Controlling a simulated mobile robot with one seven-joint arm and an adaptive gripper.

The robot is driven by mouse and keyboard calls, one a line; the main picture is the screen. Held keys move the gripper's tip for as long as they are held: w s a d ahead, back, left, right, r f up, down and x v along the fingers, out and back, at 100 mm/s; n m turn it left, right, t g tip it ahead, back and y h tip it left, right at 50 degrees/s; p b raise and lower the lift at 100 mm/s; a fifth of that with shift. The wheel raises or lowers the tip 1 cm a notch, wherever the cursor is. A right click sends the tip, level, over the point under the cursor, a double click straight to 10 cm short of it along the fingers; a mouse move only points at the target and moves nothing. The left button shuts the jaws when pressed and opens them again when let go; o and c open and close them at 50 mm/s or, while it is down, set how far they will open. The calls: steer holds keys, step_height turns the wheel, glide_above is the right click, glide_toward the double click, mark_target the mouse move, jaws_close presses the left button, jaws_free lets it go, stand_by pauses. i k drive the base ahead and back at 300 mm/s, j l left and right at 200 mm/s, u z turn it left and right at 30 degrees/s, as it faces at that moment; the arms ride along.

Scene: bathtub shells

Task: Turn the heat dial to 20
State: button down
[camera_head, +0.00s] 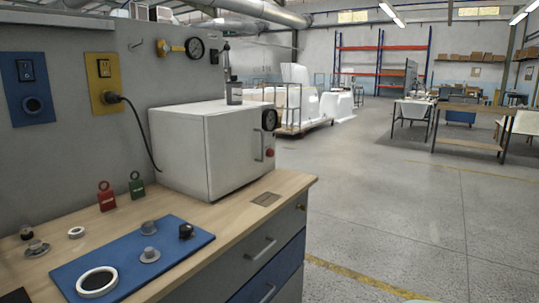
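A white box-shaped oven (195,152) stands on a wooden-topped bench (225,212) at the left. Its front faces right and is seen at a steep slant. A round dark-rimmed dial (269,120) sits high on that front; I cannot read its marks or setting, or tell whether it is the heat dial or a gauge. A small red knob or button (269,152) is below it, beside a vertical door handle (260,147). My gripper is not in view.
A blue mat (190,246) on the bench carries a white ring and several small knob-like parts. Red (106,200) and green (137,188) tags stand behind it. A black cable runs from the yellow wall socket (103,78). The floor (400,215) right of the bench is clear.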

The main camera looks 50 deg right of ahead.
mark_target(270, 153)
steer(key=z, duration=1.6)
steer(key=i+l, duration=0.25)
steer(key=i+l+u, duration=0.15)
steer(key=l, duration=0.2)
steer(key=i+l, duration=0.25)
steer(key=i+l+u, duration=0.1)
steer(key=l, duration=0.3)
steer(key=i+l, duration=0.3)
steer(key=i+l+u, duration=0.15)
steer(key=l, duration=0.25)
steer(key=i+l, duration=0.25)
steer(key=i+l+u, duration=0.1)
steer(key=l, duration=0.35)
steer(key=i, duration=0.05)
